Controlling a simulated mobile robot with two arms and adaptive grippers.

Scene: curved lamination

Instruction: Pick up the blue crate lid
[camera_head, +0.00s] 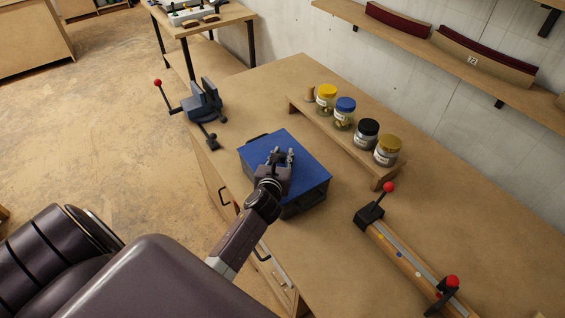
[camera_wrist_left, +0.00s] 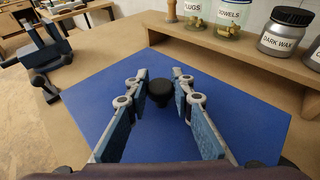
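The blue crate lid (camera_head: 300,152) lies flat on a dark crate (camera_head: 302,207) on the workbench. In the left wrist view the blue lid (camera_wrist_left: 215,120) fills the middle, with a black knob (camera_wrist_left: 159,91) standing on it. My left gripper (camera_head: 281,155) is low over the lid. In the wrist view the two fingers of my left gripper (camera_wrist_left: 161,75) are apart, one on each side of the knob, with visible gaps to it. Most of the crate is hidden under the lid. My right gripper does not show.
A raised wooden shelf (camera_head: 376,174) with several jars stands behind the lid. A grey vise (camera_head: 204,102) is on the bench to the left. A long clamp fixture (camera_head: 405,255) with red knobs lies to the right. Bare bench top surrounds the crate.

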